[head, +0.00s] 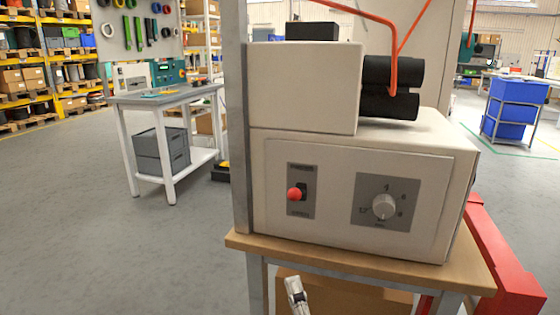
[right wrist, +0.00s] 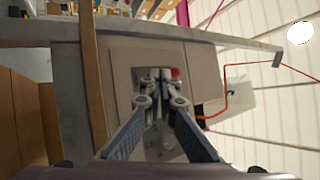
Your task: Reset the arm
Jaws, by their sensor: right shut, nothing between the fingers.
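A beige machine (head: 350,180) stands on a wooden-topped bench (head: 360,264). Its front has a red knob (head: 294,194) on a grey switch plate and a round dial (head: 383,207) to the right. My right gripper (head: 296,287) shows at the bottom of the head view, below the bench edge and apart from the knob. In the right wrist view its fingers (right wrist: 161,74) are shut and empty, with the machine front beyond and the red knob (right wrist: 175,72) just past the tips. My left gripper is not in view.
Black rollers (head: 391,90) and an orange cable (head: 357,11) are at the machine's top. A grey post (head: 238,130) stands at its left. A cardboard box (head: 350,292) is under the bench. Another workbench (head: 165,97) stands back left; open floor lies between.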

